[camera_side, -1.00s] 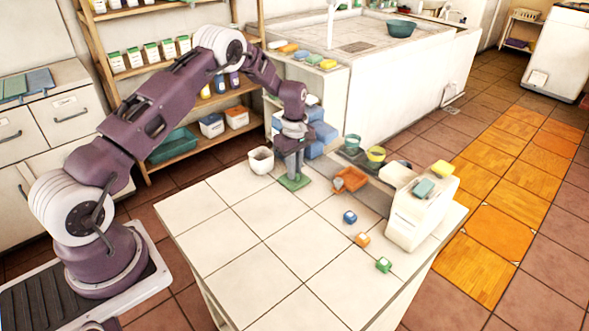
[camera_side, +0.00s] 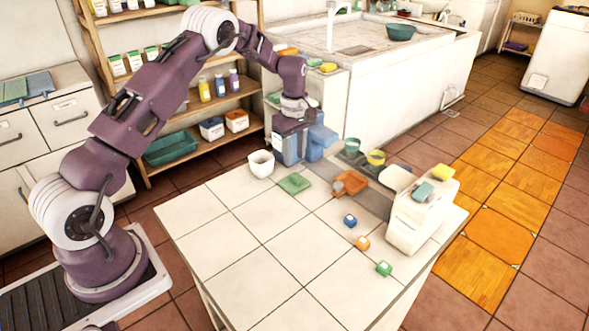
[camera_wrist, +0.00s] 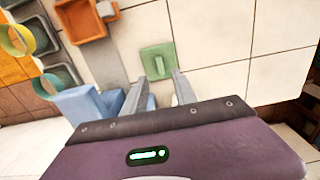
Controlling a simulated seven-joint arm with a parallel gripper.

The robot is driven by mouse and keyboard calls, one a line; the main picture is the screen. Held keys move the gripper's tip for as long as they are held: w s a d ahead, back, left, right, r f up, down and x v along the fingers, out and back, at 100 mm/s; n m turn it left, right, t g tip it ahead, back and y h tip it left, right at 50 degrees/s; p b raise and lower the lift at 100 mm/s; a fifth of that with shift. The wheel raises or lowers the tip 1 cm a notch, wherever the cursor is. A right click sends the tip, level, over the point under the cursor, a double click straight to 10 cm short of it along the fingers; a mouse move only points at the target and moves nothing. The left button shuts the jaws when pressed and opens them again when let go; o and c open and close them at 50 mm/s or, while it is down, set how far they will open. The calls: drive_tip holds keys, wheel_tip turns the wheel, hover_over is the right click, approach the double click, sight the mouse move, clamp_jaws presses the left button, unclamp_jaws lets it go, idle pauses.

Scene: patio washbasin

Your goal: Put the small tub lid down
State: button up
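The small tub lid is a flat green square with a raised handle (camera_side: 294,183). It lies flat on the white tiled table near its back edge, between a white pot and an orange tray. It also shows in the wrist view (camera_wrist: 158,61), just beyond my fingertips. My gripper (camera_wrist: 161,77) is empty and open, its two fingers apart. In the side view it hangs above and behind the lid, in front of the blue bins, clear of the lid; its fingertips are hard to make out there.
The white pot (camera_side: 260,164) stands left of the lid. The orange tray (camera_side: 351,183) is to its right, with small blue, orange and green blocks nearer the front. A white container (camera_side: 418,218) stands at the table's right. The table's front left is clear.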

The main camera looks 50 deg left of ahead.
drive_tip(key=s+d+r+m+t, duration=0.1)
drive_tip(key=s+d+r+m, duration=0.15)
drive_tip(key=r, duration=0.65)
drive_tip(key=s+d+r+m, duration=0.1)
drive_tip(key=s+d+r, duration=0.15)
drive_tip(key=r, duration=0.55)
drive_tip(key=s+d+r+m+t, duration=0.2)
drive_tip(key=s+d+r+m, duration=0.4)
drive_tip(key=s+r, duration=0.4)
drive_tip(key=s+d+f+m+t, duration=0.1)
drive_tip(key=s+m, duration=0.3)
drive_tip(key=s, duration=0.6)
drive_tip(key=s+d+f+m+t, duration=0.1)
drive_tip(key=s+d+m, duration=0.3)
drive_tip(key=s, duration=0.6)
drive_tip(key=shift+f+t, duration=0.3)
drive_tip(key=shift+f, duration=0.2)
